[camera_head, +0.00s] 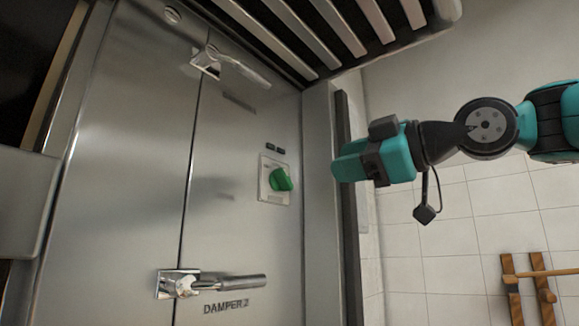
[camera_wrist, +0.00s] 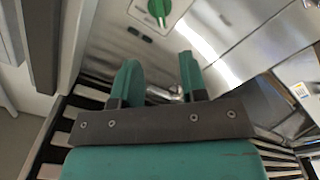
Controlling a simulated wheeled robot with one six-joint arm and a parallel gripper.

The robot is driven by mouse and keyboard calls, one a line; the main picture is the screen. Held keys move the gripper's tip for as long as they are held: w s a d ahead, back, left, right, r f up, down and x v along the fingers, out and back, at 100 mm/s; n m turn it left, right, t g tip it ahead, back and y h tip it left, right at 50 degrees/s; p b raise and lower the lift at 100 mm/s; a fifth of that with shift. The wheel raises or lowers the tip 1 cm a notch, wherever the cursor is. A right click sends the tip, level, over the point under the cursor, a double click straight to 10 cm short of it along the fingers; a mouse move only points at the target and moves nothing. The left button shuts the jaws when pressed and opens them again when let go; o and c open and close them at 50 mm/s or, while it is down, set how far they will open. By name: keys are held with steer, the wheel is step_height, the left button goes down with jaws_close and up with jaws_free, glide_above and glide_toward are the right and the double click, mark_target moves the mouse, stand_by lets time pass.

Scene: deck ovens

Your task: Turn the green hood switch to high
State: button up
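The green hood switch (camera_head: 281,179) is a knob on a pale square plate on the steel front, in the middle of the head view. It also shows at the top edge of the wrist view (camera_wrist: 159,9), partly cut off. Its setting marks are too small to read. My gripper (camera_head: 338,162) is to the right of the switch in the head view, apart from it. In the wrist view its two teal fingers (camera_wrist: 158,66) stand apart with nothing held between them. The switch lies beyond the fingertips there.
A lever handle (camera_head: 238,67) sits above the switch and another lever (camera_head: 215,283) below it, over a damper label (camera_head: 226,307). Slatted hood bars (camera_head: 300,35) hang overhead. A dark vertical edge (camera_head: 347,230) stands right of the panel. A wooden rack (camera_head: 541,273) is on the tiled wall.

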mark_target(287, 175)
steer(key=p+x, duration=0.4)
steer(key=x, duration=0.6)
steer(key=shift+w+a+r, duration=0.15)
steer(key=shift+a, duration=0.05)
steer(key=shift+w+a+p, duration=0.35)
steer(key=shift+w+a, duration=0.05)
steer(key=shift+a, duration=0.05)
jaws_close()
